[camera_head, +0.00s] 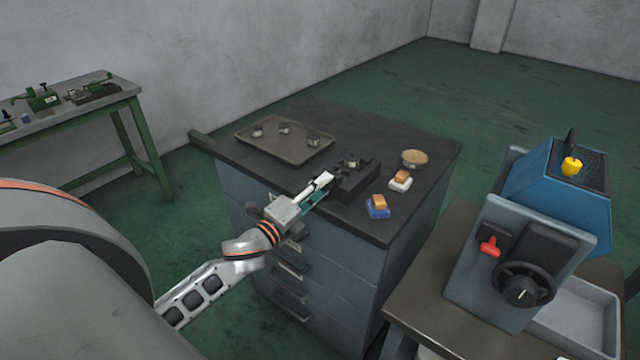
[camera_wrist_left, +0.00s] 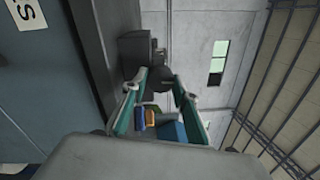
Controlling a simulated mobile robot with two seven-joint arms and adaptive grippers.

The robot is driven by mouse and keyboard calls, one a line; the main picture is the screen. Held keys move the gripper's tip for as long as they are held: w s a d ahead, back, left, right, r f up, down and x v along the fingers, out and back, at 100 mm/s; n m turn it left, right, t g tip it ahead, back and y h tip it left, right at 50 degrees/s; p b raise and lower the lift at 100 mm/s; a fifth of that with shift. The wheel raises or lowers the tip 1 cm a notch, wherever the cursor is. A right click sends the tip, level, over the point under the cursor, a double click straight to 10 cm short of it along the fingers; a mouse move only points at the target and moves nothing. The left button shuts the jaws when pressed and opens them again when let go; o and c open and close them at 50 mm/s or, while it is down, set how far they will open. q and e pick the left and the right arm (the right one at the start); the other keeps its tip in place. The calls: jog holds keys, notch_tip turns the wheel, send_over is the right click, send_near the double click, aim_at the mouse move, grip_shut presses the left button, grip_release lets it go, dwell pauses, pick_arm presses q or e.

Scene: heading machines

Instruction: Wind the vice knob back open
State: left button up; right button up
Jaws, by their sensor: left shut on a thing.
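The black vice (camera_head: 357,180) sits near the front edge of the dark-topped drawer cabinet (camera_head: 420,195), with a small metal part held at its top. My left gripper (camera_head: 326,181) reaches it from the front left and is shut on the vice knob. In the left wrist view the dark round knob (camera_wrist_left: 162,79) lies between the two fingertips of the gripper (camera_wrist_left: 163,84), with the vice body (camera_wrist_left: 134,52) behind it. My right gripper is not in view.
A tray (camera_head: 262,150) with several small metal parts lies behind the vice. Right of it are a round wooden-looking dish (camera_head: 414,156), a white-based brush or sponge (camera_head: 400,181) and a blue-based one (camera_head: 378,207). A blue machine (camera_head: 525,255) stands at right, a green-legged bench (camera_head: 125,95) at left.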

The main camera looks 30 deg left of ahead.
pick_arm(q)
jog(key=shift+n, duration=0.7)
jog(key=o, duration=1.1)
jog(key=s+a, duration=0.1)
jog(key=s, duration=1.1)
jog(key=shift+f, duration=0.35)
